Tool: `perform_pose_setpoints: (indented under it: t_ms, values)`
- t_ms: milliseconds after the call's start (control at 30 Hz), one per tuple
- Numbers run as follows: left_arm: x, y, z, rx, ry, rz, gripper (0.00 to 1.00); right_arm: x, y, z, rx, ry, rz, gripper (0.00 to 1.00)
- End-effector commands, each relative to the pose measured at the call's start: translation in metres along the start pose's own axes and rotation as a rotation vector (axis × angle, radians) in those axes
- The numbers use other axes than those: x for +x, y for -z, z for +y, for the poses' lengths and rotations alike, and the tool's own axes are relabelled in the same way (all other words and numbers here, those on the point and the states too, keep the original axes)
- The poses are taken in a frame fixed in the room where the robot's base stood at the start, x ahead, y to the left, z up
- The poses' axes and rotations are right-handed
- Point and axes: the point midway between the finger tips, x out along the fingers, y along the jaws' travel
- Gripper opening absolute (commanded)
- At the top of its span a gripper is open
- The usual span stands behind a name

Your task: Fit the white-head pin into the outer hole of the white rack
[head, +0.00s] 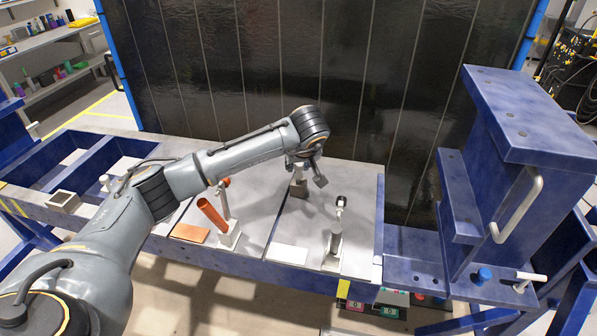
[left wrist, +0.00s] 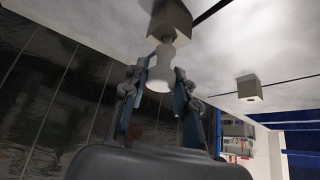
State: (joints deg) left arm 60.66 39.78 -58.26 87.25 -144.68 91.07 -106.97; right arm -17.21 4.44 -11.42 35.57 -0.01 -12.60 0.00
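The white-head pin (left wrist: 160,78) stands in a small grey block (left wrist: 172,20), which also shows in the head view (head: 298,190). My left gripper (head: 306,170) is over this block. In the left wrist view its fingers (left wrist: 158,98) are on either side of the white head, and the gripper looks open, with no clear grip. The arm hides part of the pin in the head view. A white plate (head: 287,254) lies at the table's front beside a block (head: 332,260) with a dark-and-white-topped post (head: 338,215). I cannot tell which part is the white rack. My right gripper is out of view.
A tilted orange cylinder (head: 212,218) and an orange plate (head: 190,233) stand to the left. An open block (head: 65,201) sits at the far left. A tall blue frame (head: 520,120) with a handle bounds the right, and a dark panel (head: 270,60) the back.

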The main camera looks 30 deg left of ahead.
Motion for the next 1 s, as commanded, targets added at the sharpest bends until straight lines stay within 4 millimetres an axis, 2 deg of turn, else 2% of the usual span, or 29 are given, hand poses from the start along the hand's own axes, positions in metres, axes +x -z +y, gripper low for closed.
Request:
perform_pose_setpoints:
  t_ms: [33, 67, 467, 1000]
  values:
    - [0.0, 0.0, 0.0, 0.0, 0.0, 0.0, 0.05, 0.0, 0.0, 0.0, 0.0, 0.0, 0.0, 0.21]
    - [0.0, 0.0, 0.0, 0.0, 0.0, 0.0, 0.0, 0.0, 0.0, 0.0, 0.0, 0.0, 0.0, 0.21]
    - [-0.004, 0.003, -0.001, -0.001, 0.001, 0.001, 0.0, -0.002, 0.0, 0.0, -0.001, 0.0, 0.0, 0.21]
    - [-0.036, 0.026, -0.01, -0.011, 0.006, 0.001, 0.0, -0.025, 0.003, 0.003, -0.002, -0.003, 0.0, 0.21]
